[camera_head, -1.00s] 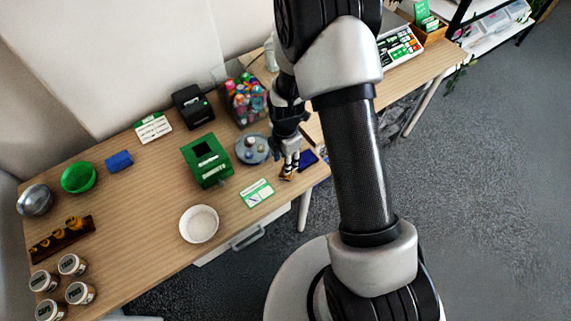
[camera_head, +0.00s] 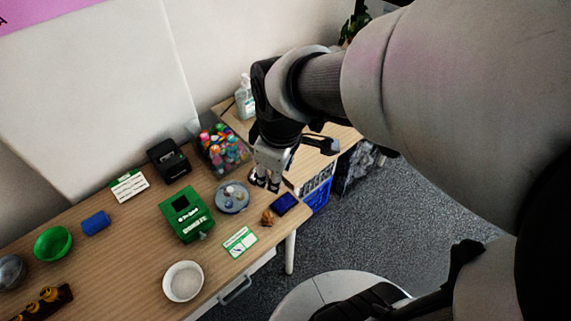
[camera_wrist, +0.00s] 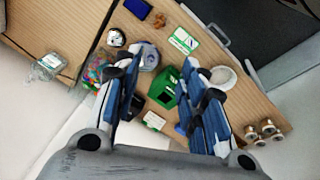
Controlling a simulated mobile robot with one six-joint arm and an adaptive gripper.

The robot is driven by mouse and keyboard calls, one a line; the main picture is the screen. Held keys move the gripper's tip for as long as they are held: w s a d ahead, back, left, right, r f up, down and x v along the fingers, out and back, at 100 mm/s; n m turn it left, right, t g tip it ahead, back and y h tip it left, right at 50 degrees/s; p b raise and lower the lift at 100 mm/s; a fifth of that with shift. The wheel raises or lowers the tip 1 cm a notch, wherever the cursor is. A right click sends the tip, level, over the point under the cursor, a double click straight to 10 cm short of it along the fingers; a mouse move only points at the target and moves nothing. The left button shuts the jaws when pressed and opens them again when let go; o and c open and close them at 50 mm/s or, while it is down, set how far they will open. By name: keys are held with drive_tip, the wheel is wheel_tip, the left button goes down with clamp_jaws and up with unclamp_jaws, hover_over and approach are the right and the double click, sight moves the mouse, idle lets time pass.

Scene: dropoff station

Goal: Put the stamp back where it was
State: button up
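The small brown stamp (camera_head: 267,217) stands near the table's front edge, just left of the dark blue ink pad (camera_head: 285,203). Both also show at the top of the wrist view, the stamp (camera_wrist: 159,20) right of the pad (camera_wrist: 138,8). A green and white card (camera_head: 240,241) lies left of the stamp. My gripper (camera_head: 264,183) is above the table behind the stamp, apart from it. In the wrist view its fingers (camera_wrist: 163,70) are spread wide with nothing between them.
A round grey plate (camera_head: 232,198) with small items, a green box (camera_head: 186,214) and a white bowl (camera_head: 183,282) stand to the left. A clear bin of colourful items (camera_head: 222,150) and a pump bottle (camera_head: 245,98) stand behind. Bare wood surrounds the card.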

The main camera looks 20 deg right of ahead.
drive_tip(key=s+r+m+t, duration=0.1)
drive_tip(key=s+r+m, duration=0.4)
drive_tip(key=s+m, duration=0.3)
drive_tip(key=s, duration=0.3)
drive_tip(key=shift+s+r+m+t, duration=0.35)
drive_tip(key=shift+s+m+t, duration=0.05)
